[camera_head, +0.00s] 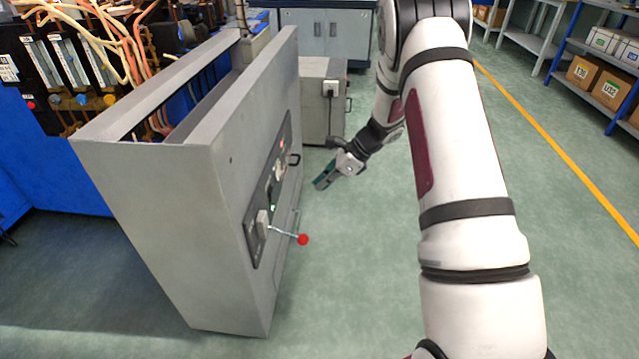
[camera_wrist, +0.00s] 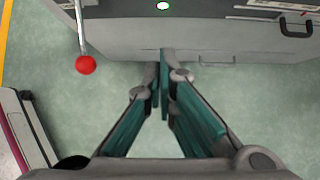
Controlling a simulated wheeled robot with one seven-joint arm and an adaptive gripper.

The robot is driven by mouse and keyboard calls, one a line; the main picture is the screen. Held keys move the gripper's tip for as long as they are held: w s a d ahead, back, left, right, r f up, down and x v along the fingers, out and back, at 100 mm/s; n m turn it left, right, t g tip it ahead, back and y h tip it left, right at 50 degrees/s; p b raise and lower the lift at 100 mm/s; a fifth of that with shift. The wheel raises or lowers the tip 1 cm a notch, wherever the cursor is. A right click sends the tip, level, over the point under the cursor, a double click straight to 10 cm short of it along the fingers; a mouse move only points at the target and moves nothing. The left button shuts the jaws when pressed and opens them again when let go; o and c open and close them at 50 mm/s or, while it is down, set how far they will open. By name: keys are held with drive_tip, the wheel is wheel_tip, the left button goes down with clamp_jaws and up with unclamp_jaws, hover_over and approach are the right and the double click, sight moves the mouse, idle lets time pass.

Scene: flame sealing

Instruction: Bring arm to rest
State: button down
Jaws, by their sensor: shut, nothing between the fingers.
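My gripper (camera_head: 325,182) shows in the head view at the end of my bent arm, to the right of the grey cabinet's panel face. Its green fingers are shut and empty, and in the wrist view (camera_wrist: 163,88) their tips meet. The grey cabinet (camera_head: 160,210) stands upright at the left. A lever with a red ball knob (camera_head: 303,239) sticks out from its panel. The red knob also shows at the upper left of the wrist view (camera_wrist: 86,65), apart from my fingers.
A smaller grey box (camera_head: 322,100) stands behind my gripper. Blue machinery with cables (camera_head: 60,160) fills the far left. Shelves with cardboard boxes (camera_head: 610,90) stand at the upper right. The green floor (camera_head: 345,270) between the cabinet and my arm is clear.

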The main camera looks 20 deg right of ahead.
idle(0.3)
drive_tip(key=s+a+r+n+g, duration=0.1)
drive_tip(key=s+a+r+n, duration=0.6)
drive_tip(key=r, duration=0.4)
drive_tip(key=s+a+r+n+g, duration=0.2)
drive_tip(key=s+a+r+n, duration=0.25)
drive_tip(key=s+r, duration=0.65)
drive_tip(key=s+a+r+n+h, duration=0.1)
drive_tip(key=s+r+n, duration=0.2)
drive_tip(key=s, duration=0.4)
drive_tip(key=s+a+r+n+h, duration=0.1)
drive_tip(key=s+r+n+h, duration=0.2)
drive_tip(key=s, duration=0.5)
drive_tip(key=s+d+f+n+h, duration=0.25)
drive_tip(key=s+n, duration=0.35)
drive_tip(key=s, duration=0.8)
wheel_tip(320, 180, up, 30)
drive_tip(key=d+t+p, duration=0.1)
drive_tip(key=t+p, duration=0.2)
drive_tip(key=p, duration=2.4)
drive_tip(key=shift+d+t+p, duration=0.25)
drive_tip(key=shift+t+p, duration=0.05)
